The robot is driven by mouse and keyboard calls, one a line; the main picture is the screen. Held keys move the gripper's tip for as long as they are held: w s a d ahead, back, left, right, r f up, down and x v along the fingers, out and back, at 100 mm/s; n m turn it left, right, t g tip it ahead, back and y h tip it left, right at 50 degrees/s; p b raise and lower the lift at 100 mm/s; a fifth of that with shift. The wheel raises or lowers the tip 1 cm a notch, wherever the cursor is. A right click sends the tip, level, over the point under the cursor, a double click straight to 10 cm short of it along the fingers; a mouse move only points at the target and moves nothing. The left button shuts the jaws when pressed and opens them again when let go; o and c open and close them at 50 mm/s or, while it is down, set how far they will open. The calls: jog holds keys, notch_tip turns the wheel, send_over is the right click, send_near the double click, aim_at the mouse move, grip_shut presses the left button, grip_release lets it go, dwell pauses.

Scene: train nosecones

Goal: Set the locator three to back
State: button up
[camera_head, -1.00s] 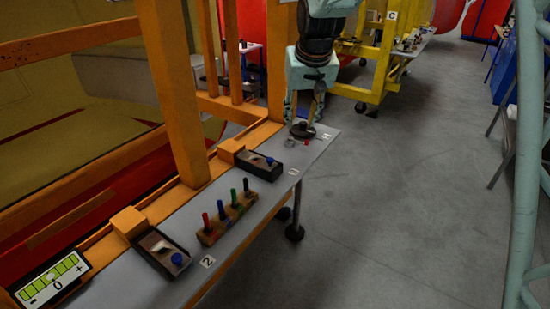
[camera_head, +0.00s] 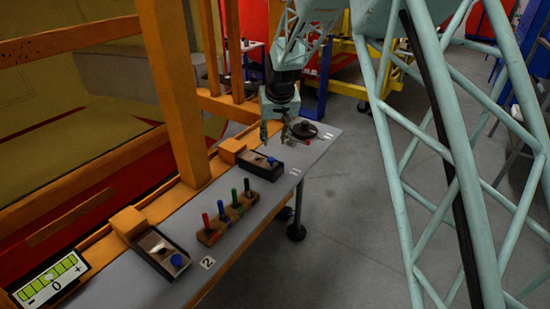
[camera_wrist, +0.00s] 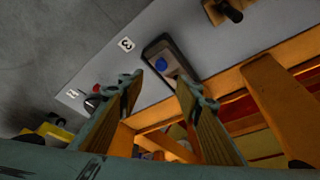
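The likely locator three is a dark box with a blue knob (camera_head: 260,163) beside a small label (camera_head: 294,171) on the grey bench. In the wrist view this box (camera_wrist: 168,62) lies just beyond my fingertips, near a label reading 3 (camera_wrist: 126,44). The blue knob (camera_wrist: 161,64) sits toward the box end nearer that label. My gripper (camera_head: 274,138) hangs above and behind the box, pointing down. In the wrist view its fingers (camera_wrist: 158,85) are apart with nothing between them.
A block with several coloured pegs (camera_head: 229,217) and a second dark box with a blue knob (camera_head: 160,252) stand nearer on the bench. A dark round wheel (camera_head: 306,131) with a red part is at the far end. Orange frame posts (camera_head: 175,95) line the left side.

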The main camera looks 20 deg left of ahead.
aim_at(271, 159)
jog(key=shift+w+a+f, duration=0.1)
jog(key=shift+a+f, duration=0.1)
jog(key=shift+f, duration=0.05)
jog(key=shift+f, duration=0.2)
jog(key=shift+p+x, duration=0.35)
jog(key=shift+x, duration=6.35)
jog(key=shift+w, duration=0.1)
jog(key=shift+c, duration=0.3)
